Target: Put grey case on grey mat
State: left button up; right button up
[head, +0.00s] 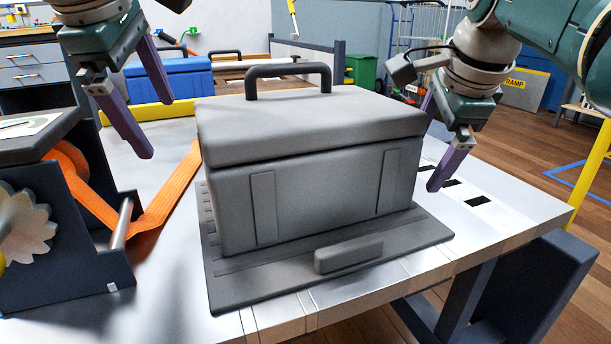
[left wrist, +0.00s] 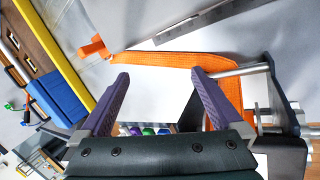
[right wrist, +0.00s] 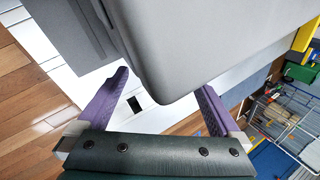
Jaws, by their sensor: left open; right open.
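The grey case (head: 310,170), a boxy lidded case with a dark top handle, stands upright on the dark grey mat (head: 400,258) on the table. The mat shows around its front and sides. My left gripper (head: 158,128) is open and empty, to the left of the case and above the table. My right gripper (head: 440,150) is open beside the case's right side. In the right wrist view the case (right wrist: 200,40) fills the upper middle, beyond the spread fingers of my right gripper (right wrist: 165,85). In the left wrist view my left gripper (left wrist: 160,85) has an orange strap (left wrist: 185,58) beyond its fingers.
A dark strap holder (head: 60,245) with the orange strap (head: 165,205) stands at the table's left. A blue case (head: 170,78) and a yellow bar (head: 145,113) are behind. A small grey block (head: 348,255) lies at the mat's front. The table's right strip (head: 510,205) is clear.

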pick_arm(q)
jog(key=v, duration=0.4)
jog(key=shift+r, duration=0.1)
pick_arm(e)
jog(key=v, duration=1.2)
